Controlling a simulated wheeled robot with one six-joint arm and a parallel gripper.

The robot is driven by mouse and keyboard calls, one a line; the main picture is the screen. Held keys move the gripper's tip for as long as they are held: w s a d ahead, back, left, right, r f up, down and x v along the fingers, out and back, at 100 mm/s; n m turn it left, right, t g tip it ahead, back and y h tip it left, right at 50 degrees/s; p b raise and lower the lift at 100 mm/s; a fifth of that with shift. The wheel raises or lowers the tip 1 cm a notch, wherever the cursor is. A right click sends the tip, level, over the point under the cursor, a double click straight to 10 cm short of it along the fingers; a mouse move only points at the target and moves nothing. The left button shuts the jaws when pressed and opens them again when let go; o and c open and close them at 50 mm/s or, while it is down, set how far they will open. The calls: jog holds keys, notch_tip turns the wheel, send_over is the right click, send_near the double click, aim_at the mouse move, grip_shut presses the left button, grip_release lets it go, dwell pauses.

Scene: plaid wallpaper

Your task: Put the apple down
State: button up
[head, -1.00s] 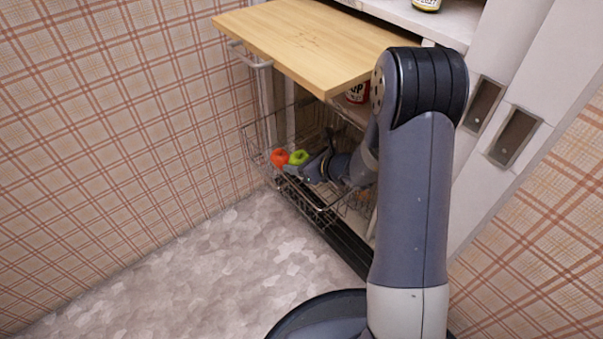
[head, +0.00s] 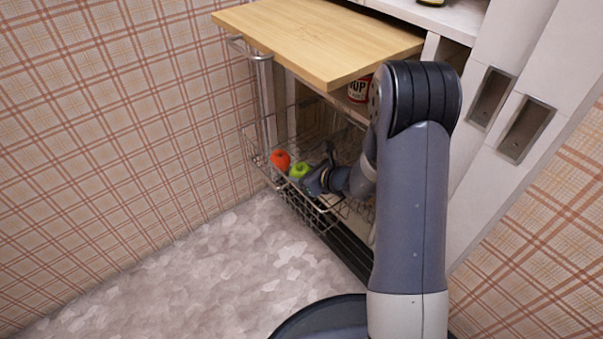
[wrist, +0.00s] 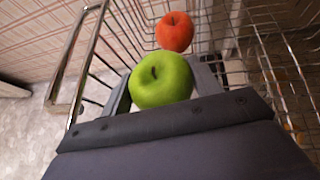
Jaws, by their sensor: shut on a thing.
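A green apple (wrist: 162,81) is held between the fingers of my gripper (wrist: 165,88), which is shut on it. In the head view the green apple (head: 299,171) is at the tip of my gripper (head: 308,177), inside or just over a wire basket (head: 316,218). A red apple (head: 281,160) is just left of and beyond the green one. In the wrist view the red apple (wrist: 175,31) is beyond the green apple. I cannot tell whether the green apple touches the basket floor.
A wooden board (head: 318,38) juts out above the basket. A labelled can (head: 359,88) stands on a shelf behind. A plaid wall (head: 100,130) is to the left, and the floor (head: 190,270) in front is clear.

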jog(key=o, duration=0.8)
jog(key=shift+r, duration=0.1)
jog(key=shift+r+p, duration=0.45)
jog(key=shift+p, duration=0.15)
jog(key=p+v, duration=0.4)
jog(key=v, duration=0.8)
jog(key=shift+r, duration=0.15)
